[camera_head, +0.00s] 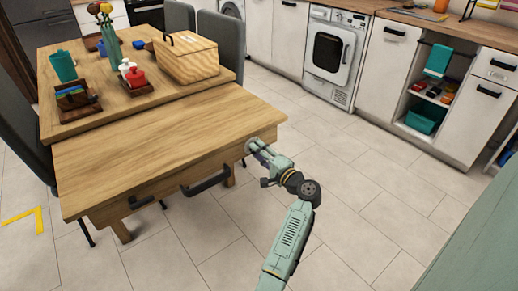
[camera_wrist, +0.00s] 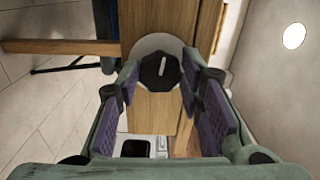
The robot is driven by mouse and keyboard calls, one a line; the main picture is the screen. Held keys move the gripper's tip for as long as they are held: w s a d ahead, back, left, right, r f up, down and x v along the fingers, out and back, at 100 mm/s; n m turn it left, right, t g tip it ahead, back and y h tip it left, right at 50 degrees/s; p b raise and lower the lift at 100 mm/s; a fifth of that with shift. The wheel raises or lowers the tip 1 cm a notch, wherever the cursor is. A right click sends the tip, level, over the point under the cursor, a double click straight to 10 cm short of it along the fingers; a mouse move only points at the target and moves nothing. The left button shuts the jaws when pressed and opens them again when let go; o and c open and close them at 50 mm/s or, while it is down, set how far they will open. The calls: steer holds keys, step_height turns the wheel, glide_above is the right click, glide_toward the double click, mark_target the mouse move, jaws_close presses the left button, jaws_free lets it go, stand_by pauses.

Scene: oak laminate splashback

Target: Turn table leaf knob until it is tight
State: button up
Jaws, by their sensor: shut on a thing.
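The table leaf (camera_head: 160,150) is a light wooden panel at the near side of the wooden table. The table leaf knob (camera_wrist: 159,74) is black with a pale pointer mark, on a round light grey plate (camera_wrist: 150,45) at the leaf's edge in the wrist view.
A wooden box (camera_head: 187,58), red and white jars (camera_head: 135,78) and a teal cup (camera_head: 63,66) stand on the far part of the table. A dark handle (camera_head: 206,184) sticks out under the leaf's front. Tiled floor (camera_head: 370,190) right of the table is clear.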

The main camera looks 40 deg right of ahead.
steer(key=shift+d+m+p, duration=0.2)
steer(key=shift+m+p, duration=2.55)
steer(key=shift+m, duration=4.3)
steer(key=shift+d+m+p, duration=0.15)
steer(key=shift+m+p, duration=2.55)
steer(key=shift+m, duration=4.35)
steer(key=o, duration=1.2)
steer(key=shift+r, duration=0.1)
steer(key=shift+c, duration=0.2)
